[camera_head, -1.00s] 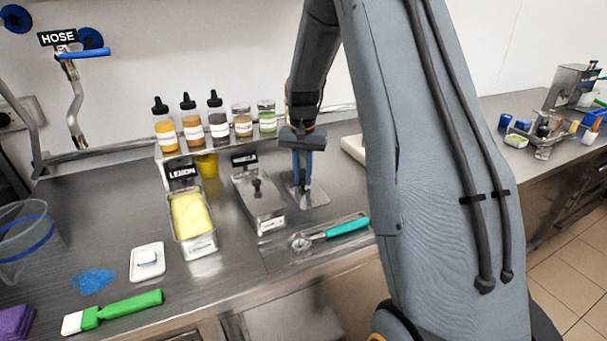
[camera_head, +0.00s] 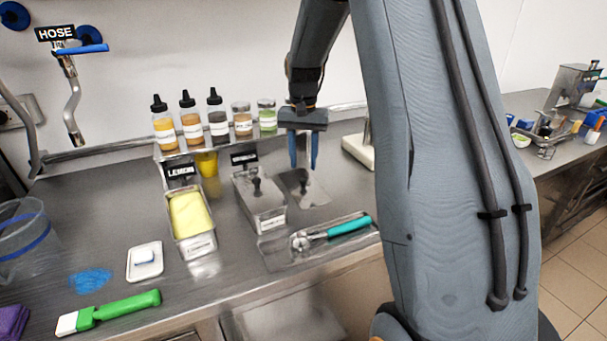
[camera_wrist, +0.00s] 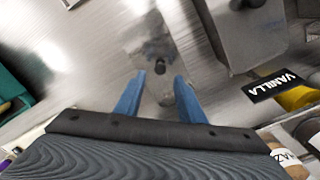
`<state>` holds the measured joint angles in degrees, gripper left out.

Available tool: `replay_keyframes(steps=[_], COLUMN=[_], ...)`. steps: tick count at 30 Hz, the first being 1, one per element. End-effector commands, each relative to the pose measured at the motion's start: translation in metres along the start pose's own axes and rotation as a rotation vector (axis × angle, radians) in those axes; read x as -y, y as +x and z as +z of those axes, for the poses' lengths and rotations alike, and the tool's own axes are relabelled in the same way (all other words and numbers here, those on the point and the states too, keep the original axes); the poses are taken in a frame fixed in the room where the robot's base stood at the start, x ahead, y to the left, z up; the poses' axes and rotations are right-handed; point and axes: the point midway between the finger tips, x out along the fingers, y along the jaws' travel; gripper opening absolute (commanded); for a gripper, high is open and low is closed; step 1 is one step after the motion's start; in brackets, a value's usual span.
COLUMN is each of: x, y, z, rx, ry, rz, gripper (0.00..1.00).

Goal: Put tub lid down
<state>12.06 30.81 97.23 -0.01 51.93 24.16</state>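The tub lid (camera_head: 316,191) is a flat shiny metal plate with a black knob. It lies on the steel counter just right of a vanilla tub (camera_head: 268,219). In the wrist view the lid's knob (camera_wrist: 160,67) shows beyond my fingertips, clear of them. My gripper (camera_head: 303,164) is above the lid, with its blue fingers apart and nothing between them. It also shows open in the wrist view (camera_wrist: 152,82). The vanilla tub has a grey top with its own black knob. A lemon tub (camera_head: 200,245) stands open to its left, showing yellow contents.
A teal-handled scoop (camera_head: 345,227) lies on a tray in front of the lid. Sauce bottles (camera_head: 190,125) and jars line the back shelf. A white block (camera_head: 359,150) stands behind right. A green-handled brush (camera_head: 120,308) and white dish (camera_head: 145,263) are at left.

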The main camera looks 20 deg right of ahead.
Motion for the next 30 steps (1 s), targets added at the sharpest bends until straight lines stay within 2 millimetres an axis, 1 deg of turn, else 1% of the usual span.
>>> replay_keyframes(steps=[1,6,9,12,17,30], x=[0.001,0.001,0.0,0.0,0.0,0.0], y=[-0.01,-0.042,-0.055,-0.063,-0.069,-0.068], z=[-0.002,-0.001,-0.001,-0.001,0.0,0.0], rx=[-0.004,-0.003,-0.002,-0.001,0.001,0.001], ry=[0.0,0.0,0.0,0.0,0.0,0.0], rz=[-0.002,-0.001,-0.001,0.0,0.0,0.0], gripper=[0.36,0.36,0.36,0.36,0.36,0.36])
